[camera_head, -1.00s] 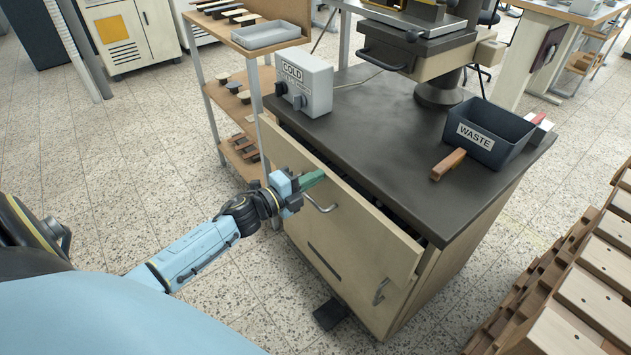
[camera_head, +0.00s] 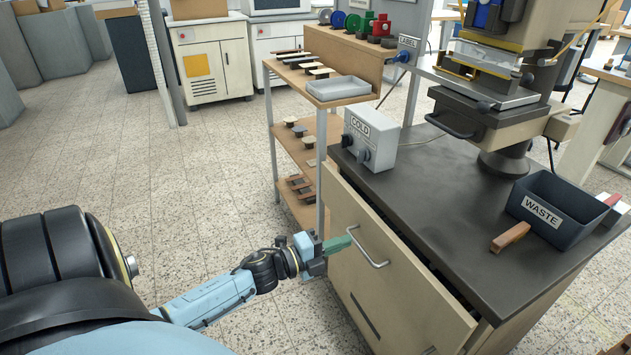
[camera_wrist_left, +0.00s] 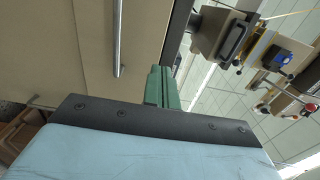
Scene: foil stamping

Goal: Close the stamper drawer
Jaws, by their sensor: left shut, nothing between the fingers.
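The stamper drawer (camera_head: 395,285) has a beige front with a metal bar handle (camera_head: 367,250). It stands slightly out from the cabinet, with a dark gap below the black worktop. My left gripper (camera_head: 338,244) has green fingers, which are shut with nothing between them. They are at the drawer front, beside the left end of the handle; I cannot tell whether they touch it. The left wrist view shows the shut fingers (camera_wrist_left: 162,88) close to the beige front (camera_wrist_left: 65,50), with the handle (camera_wrist_left: 117,40) beside them. My right gripper is not in view.
On the worktop (camera_head: 440,195) stand a grey COLD box (camera_head: 370,140), a WASTE bin (camera_head: 560,205), a brown block (camera_head: 510,237) and the stamping press (camera_head: 490,80). A wooden shelf rack (camera_head: 310,130) stands left of the cabinet. The floor (camera_head: 190,165) at left is clear.

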